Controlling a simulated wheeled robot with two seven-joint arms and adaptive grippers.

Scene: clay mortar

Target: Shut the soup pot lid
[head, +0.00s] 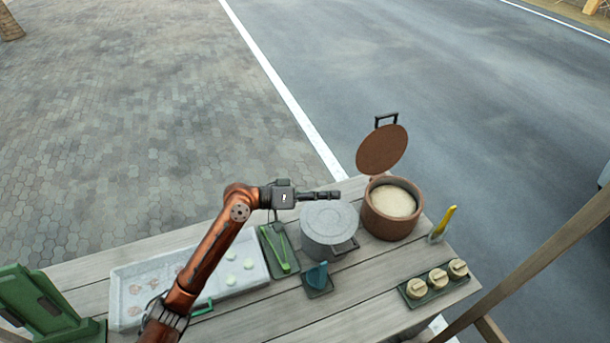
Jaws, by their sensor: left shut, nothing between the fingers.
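The soup pot (391,226) is a brown round pot with pale contents, near the far right part of the wooden table. Its brown lid (382,149) stands open, raised and tilted up at the pot's back edge, with a dark handle on top. My left gripper (335,195) is shut and empty. In the picture it is left of the soup pot and below the lid, in front of or above the grey pot's far rim, apart from the lid. My right gripper is not in view.
A grey lidded pot (329,224) stands left of the soup pot. A tray of small jars (437,284), a yellow-handled utensil in a holder (443,224), green tongs on a tray (278,250) and a pale food tray (130,314) share the table. A wooden post rises at right.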

